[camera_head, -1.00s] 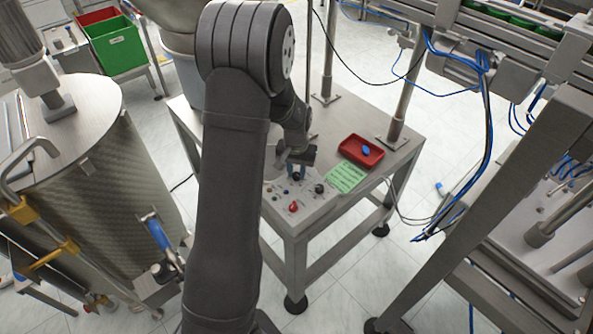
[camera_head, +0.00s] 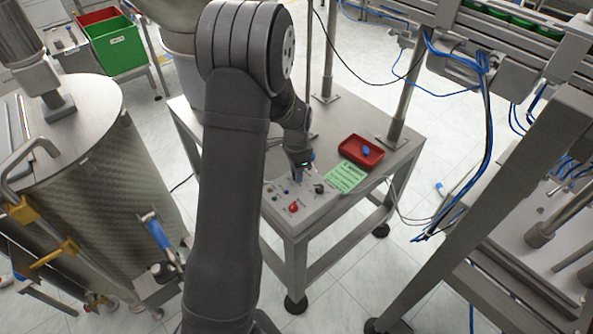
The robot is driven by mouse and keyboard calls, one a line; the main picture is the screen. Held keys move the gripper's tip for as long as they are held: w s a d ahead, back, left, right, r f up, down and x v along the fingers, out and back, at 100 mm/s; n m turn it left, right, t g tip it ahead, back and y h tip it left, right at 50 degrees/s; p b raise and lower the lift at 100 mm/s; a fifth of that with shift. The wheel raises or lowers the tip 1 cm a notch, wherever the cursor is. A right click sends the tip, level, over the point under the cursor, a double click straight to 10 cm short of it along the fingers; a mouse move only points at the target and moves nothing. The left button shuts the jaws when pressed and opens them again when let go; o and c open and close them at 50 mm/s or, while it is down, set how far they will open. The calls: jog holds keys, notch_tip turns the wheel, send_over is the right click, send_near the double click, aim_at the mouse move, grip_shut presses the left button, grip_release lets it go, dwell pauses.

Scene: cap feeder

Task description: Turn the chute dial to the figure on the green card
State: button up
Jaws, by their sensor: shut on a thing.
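The grey control panel (camera_head: 272,203) sits at the table's near corner, with small knobs and buttons. My gripper (camera_head: 298,175) points down at the panel's back part. It is shut on a small dial there, which the fingers mostly hide. A black knob (camera_head: 319,188) stands just right of my gripper. A red knob (camera_head: 293,207) is nearer the front edge. The green card (camera_head: 346,178) lies flat to the right of the panel. Its print is too small to read, and so are the dial's marks.
A red tray (camera_head: 346,152) with a blue cap (camera_head: 366,151) lies behind the card. Metal posts (camera_head: 398,90) rise from the steel table (camera_head: 225,150). A large steel drum (camera_head: 120,170) stands at left. Blue cables and a conveyor frame are at right.

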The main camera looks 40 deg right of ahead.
jog(key=shift+m, duration=2.1)
jog(key=o, duration=1)
notch_tip(320, 180, up, 17)
jog(key=shift+r, duration=0.2)
jog(key=shift+f, duration=0.1)
notch_tip(320, 180, down, 17)
jog(key=shift+f, duration=0.15)
